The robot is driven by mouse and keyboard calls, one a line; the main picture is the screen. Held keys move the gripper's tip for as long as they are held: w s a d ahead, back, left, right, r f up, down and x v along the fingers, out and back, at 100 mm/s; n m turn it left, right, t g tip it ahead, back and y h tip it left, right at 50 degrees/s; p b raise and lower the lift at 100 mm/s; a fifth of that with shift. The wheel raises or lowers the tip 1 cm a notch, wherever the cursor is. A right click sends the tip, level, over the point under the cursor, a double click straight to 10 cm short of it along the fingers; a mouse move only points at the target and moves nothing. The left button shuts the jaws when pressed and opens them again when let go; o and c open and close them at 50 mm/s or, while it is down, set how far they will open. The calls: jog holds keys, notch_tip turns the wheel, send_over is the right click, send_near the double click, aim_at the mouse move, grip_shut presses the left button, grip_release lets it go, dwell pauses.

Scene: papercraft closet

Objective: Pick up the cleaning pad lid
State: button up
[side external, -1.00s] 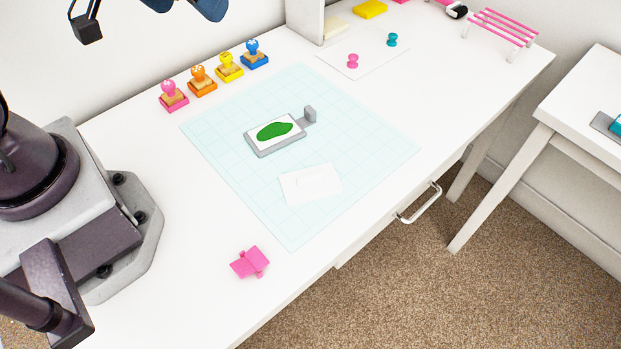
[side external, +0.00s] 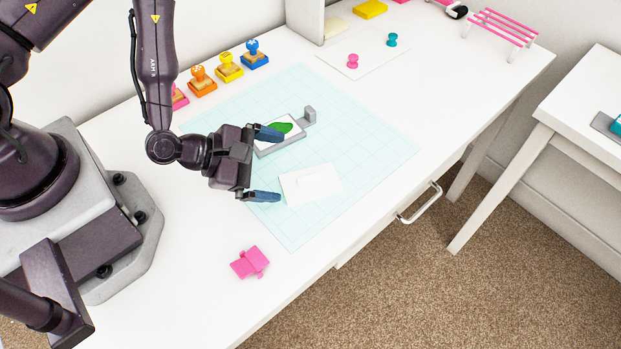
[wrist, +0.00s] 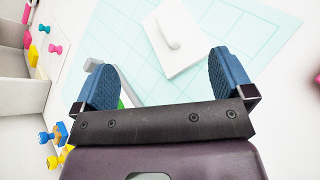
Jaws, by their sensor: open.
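The cleaning pad lid appears to be the white flat square with a raised white handle (side external: 322,187), lying on the light blue grid mat (side external: 375,140). In the wrist view the lid (wrist: 185,62) lies in the gap between my fingers, its handle (wrist: 168,30) towards the top of the picture. My gripper (side external: 280,165) is open and empty, its blue fingertips apart and pointing towards the lid. In the side view the lid is just to the right of the fingers. I cannot tell the exact height of my fingers above the mat.
A grey tray (side external: 284,148) with a green shape on white stands beside my far finger, which partly covers it. Several coloured stamps (side external: 229,67) line the back of the mat. A pink folded piece (side external: 250,263) lies near the front edge. The mat's right side is clear.

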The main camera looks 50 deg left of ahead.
aim_at(305, 178)
jog(key=n, duration=0.1)
jog(key=s+n+t, duration=0.1)
jog(key=n, duration=0.1)
jog(key=d+n, duration=0.1)
jog(key=shift+s+f+y, duration=0.25)
jog(key=shift+y, duration=0.05)
jog(key=shift+s+d+n+t, duration=0.15)
jog(key=shift+n+t, duration=0.35)
jog(key=shift+n, duration=0.7)
jog(key=x, duration=0.7)
jog(key=c, duration=1)
